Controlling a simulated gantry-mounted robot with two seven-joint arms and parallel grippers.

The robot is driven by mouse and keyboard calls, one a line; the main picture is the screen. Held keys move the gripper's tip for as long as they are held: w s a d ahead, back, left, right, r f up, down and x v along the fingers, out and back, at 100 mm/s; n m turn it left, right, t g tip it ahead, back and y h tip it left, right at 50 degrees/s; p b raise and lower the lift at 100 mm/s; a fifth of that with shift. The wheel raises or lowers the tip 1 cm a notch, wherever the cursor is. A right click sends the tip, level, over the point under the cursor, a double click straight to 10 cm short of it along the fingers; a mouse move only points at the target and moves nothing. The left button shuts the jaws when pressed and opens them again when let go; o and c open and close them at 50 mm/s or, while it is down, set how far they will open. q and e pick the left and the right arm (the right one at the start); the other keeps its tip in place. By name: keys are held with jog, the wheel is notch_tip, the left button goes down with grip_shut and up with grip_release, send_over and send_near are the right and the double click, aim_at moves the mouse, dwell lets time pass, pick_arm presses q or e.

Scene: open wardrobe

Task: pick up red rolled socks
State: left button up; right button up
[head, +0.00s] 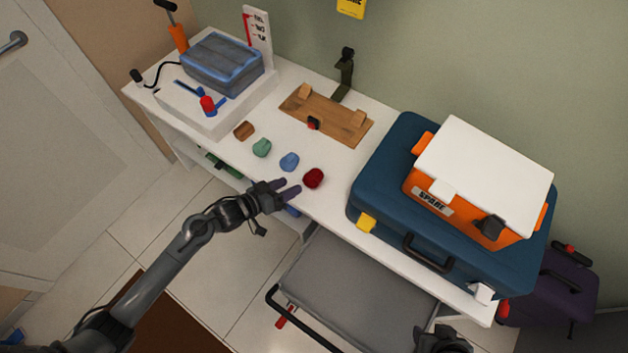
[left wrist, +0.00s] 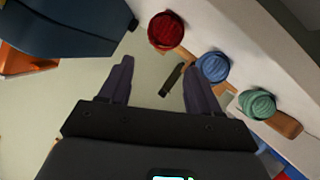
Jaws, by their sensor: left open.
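The red rolled socks (head: 314,178) lie on the white bench near its front edge, last in a row of rolled socks. In the left wrist view the red socks (left wrist: 166,31) are at top centre, beyond the fingertips. My left gripper (head: 287,187) is open and empty at the bench's front edge, just left of the red socks. In the left wrist view its fingers (left wrist: 157,62) are spread apart with nothing between them. A dark part at the bottom edge appears to be my right gripper (head: 441,340); its jaws cannot be made out.
Blue rolled socks (head: 289,162), green rolled socks (head: 262,148) and a brown item (head: 244,131) lie leftward along the bench (head: 335,211). A dark blue suitcase (head: 378,189) stands to the right, bearing an orange and white box (head: 485,172). A wooden board (head: 335,117) lies behind.

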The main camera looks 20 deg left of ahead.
aim_at(305, 179)
pick_arm(q)
jog(key=x, duration=0.3)
jog(key=shift+w+d+f+b, duration=0.1)
jog(key=shift+w+f+b, duration=0.05)
jog(key=shift+w+b, duration=0.25)
jog(key=shift+w+d+f, duration=0.2)
jog(key=shift+w+d, duration=0.15)
jog(key=shift+w+f+b, duration=0.3)
jog(key=shift+w+b, duration=0.05)
jog(key=x, duration=0.1)
jog(key=b+x, duration=0.1)
jog(key=x, duration=0.1)
jog(key=shift+d+f, duration=0.15)
jog(key=shift+f, duration=0.15)
jog(key=shift+w+d+f+b, duration=0.15)
jog(key=shift+w+d+b, duration=0.15)
jog(key=shift+w, duration=0.2)
jog(key=c, duration=0.7)
